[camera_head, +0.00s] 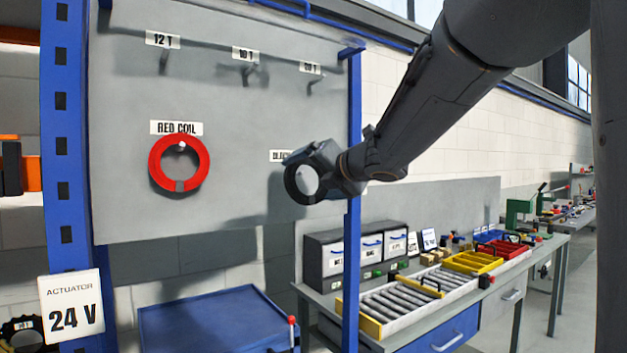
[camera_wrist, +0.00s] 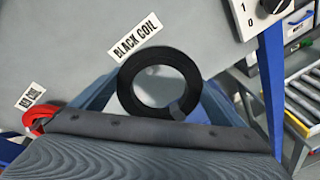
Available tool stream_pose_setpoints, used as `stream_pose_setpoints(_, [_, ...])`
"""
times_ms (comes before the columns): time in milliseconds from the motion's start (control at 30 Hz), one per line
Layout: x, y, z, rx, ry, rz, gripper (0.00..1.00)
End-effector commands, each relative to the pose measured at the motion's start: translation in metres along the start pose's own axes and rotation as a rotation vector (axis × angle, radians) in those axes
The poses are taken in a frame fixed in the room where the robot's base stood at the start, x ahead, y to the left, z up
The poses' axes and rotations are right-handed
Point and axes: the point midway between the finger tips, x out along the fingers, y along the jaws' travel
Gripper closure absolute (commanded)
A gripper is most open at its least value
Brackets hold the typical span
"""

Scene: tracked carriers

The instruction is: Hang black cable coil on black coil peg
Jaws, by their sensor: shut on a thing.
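The black cable coil (camera_head: 291,186) is a dark ring held upright at the end of my gripper (camera_head: 322,168), in front of the panel's right part. In the wrist view the black coil (camera_wrist: 129,88) sits in front of the panel, just below the "BLACK COIL" label (camera_wrist: 137,40). My gripper is shut on the coil. In the head view that label (camera_head: 280,156) is partly covered by my gripper. Whether the coil touches the panel or peg cannot be told.
The grey panel (camera_head: 235,110) carries a red coil (camera_head: 160,180) on its peg at left and tool pegs above. A blue post (camera_head: 353,250) edges the panel at right. A workbench (camera_head: 420,335) with trays stands right; a blue cabinet (camera_head: 205,320) stands below.

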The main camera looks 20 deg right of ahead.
Motion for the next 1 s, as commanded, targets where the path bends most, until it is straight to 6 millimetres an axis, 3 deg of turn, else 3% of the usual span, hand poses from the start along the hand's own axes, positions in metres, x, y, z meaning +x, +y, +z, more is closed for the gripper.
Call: stream_pose_setpoints(1000, [0.052,0.002,0.001,0.0,-0.001,0.002,0.36])
